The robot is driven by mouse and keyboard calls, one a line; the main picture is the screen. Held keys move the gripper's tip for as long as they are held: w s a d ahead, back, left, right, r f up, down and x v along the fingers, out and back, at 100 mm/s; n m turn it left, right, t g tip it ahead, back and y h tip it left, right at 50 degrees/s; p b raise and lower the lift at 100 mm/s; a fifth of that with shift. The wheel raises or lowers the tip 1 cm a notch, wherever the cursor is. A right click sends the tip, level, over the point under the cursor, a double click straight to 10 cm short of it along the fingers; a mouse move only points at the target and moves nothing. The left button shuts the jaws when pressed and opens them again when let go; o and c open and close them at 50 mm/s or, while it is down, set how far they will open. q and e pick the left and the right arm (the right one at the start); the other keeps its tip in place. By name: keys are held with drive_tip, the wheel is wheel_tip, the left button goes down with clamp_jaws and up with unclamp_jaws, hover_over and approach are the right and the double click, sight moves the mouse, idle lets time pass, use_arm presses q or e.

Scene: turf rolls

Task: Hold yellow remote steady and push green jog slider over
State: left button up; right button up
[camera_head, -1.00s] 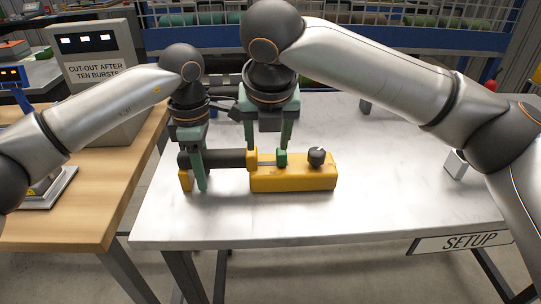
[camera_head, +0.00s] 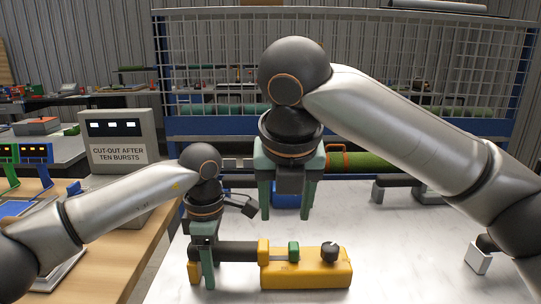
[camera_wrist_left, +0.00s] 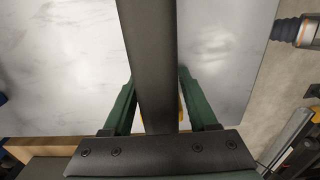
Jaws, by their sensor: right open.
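The yellow remote (camera_head: 306,275) lies on the white table at the lower middle of the head view, with a black handle (camera_head: 238,251) reaching left. The green jog slider (camera_head: 294,250) stands on its top, at the right end of a grey slot and left of a dark knob (camera_head: 330,252). My left gripper (camera_head: 208,268) is shut around the black handle, one finger in front and the other hidden behind. In the left wrist view a dark bar covers most of the grip between its fingers (camera_wrist_left: 158,95). My right gripper (camera_head: 287,212) is open and empty, above and behind the remote.
A grey box labelled "CUT-OUT AFTER TEN BURSTS" (camera_head: 121,143) stands on the wooden bench at left. Behind the table are a mesh guard (camera_head: 345,60) and a green roll (camera_head: 360,161). A small white block (camera_head: 478,258) is at right.

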use_arm(q)
drive_tip(key=shift+o, duration=0.9)
drive_tip(key=shift+w, duration=0.1)
drive_tip(key=shift+r, duration=0.2)
